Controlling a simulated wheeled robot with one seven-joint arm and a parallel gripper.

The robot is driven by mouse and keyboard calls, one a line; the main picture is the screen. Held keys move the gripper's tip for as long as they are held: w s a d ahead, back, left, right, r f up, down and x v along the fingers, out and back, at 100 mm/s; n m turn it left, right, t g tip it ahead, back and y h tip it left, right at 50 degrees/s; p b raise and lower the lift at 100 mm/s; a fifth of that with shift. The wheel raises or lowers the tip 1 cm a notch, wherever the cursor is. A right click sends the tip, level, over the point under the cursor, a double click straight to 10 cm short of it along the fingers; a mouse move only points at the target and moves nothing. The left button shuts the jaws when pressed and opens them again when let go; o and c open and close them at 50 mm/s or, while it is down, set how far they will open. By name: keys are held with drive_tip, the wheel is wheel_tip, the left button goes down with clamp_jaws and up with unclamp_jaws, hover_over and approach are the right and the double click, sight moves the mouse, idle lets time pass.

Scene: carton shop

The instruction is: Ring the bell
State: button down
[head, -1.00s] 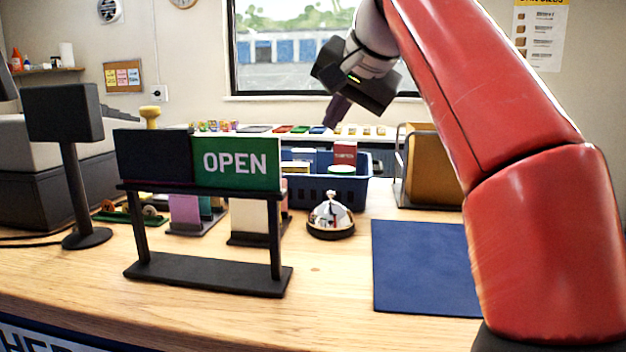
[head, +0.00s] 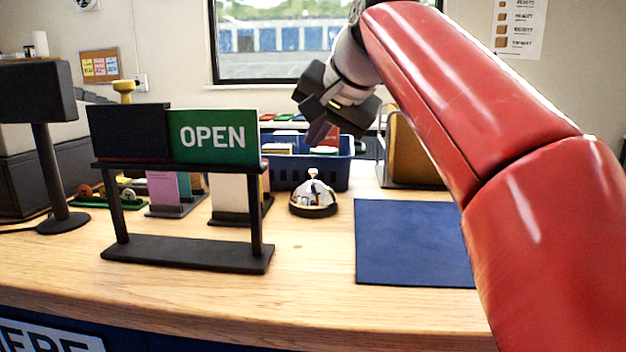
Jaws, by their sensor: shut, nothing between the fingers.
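The bell (head: 313,196) is a silver dome on a dark base with a small button on top. It stands on the wooden counter (head: 310,290), in front of a blue basket and left of a blue mat. My gripper (head: 318,134) is dark and shut with nothing in it. It points down and appears above the bell's button in the head view, apart from it. How far it is from the bell in depth is hard to tell.
An OPEN sign on a black stand (head: 185,185) stands left of the bell. The blue basket (head: 330,175) holds several items behind it. The blue mat (head: 410,245) lies flat to the right, with a file holder (head: 412,150) behind. The counter front is clear.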

drive_tip(key=shift+f+b, duration=0.55)
drive_tip(key=shift+f, duration=0.55)
idle(1.2)
drive_tip(key=shift+f, duration=0.45)
drive_tip(key=shift+f+b, duration=0.5)
drive_tip(key=shift+b, duration=0.1)
idle(0.4)
drive_tip(key=shift+r, duration=0.2)
drive_tip(key=shift+r+p, duration=0.8)
drive_tip(key=shift+p, duration=0.25)
wheel_tip(320, 180, up, 3)
drive_tip(key=p, duration=0.3)
drive_tip(key=shift+r, duration=0.95)
